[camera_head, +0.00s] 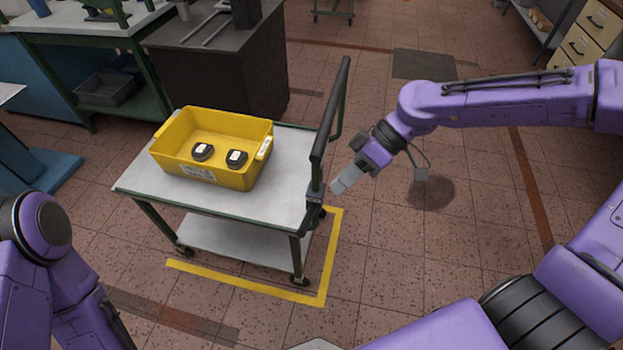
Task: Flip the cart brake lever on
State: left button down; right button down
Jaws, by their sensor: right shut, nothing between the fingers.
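The cart (272,205) has a pale top, a green frame and a dark upright push handle (331,120) along its right side. A small dark part (314,197) sits at the near lower end of the handle, by the cart's front right corner. It may be the brake lever, but its position is too small to read. My right gripper (338,187) is shut and empty, just right of this part. A narrow gap seems to lie between them. My left arm shows at the lower left; its gripper is out of view.
A yellow bin (210,176) with two dark and white objects stands on the cart. Yellow tape (333,255) marks the floor around the cart's near corner. A dark cabinet (225,75) and a green-framed bench stand behind. The floor to the right is open.

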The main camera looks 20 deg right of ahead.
pick_arm(q)
jog(key=shift+f+b, duration=0.6)
jog(key=shift+b, duration=0.2)
pick_arm(e)
send_over(310, 213)
jog(key=s, duration=0.3)
jog(key=f, duration=0.7)
jog(key=shift+a, duration=0.4)
pick_arm(q)
jog(key=shift+w+f, duration=0.1)
pick_arm(e)
jog(key=shift+a+f, duration=0.1)
